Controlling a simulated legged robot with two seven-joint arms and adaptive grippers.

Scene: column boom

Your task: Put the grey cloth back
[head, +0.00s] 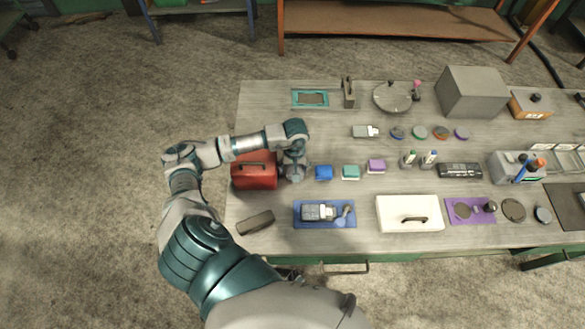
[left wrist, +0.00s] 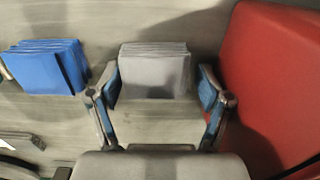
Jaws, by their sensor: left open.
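The grey cloth (left wrist: 155,75) is a folded stack lying on the table in the left wrist view. My left gripper (left wrist: 158,82) is open, with one finger on each side of the cloth; I cannot tell whether they touch it. In the head view my left gripper (head: 294,174) points down at the table and hides the grey cloth. A folded blue cloth (head: 324,172) lies just right of the gripper, and it also shows at left in the left wrist view (left wrist: 45,66). My right gripper is not in view.
A red box (head: 254,183) stands close to the gripper on its left. A green cloth (head: 351,172) and a purple cloth (head: 376,166) continue the row. A blue tray (head: 345,224) with tools and a white lidded box (head: 410,206) lie nearer. Bare table lies behind the gripper.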

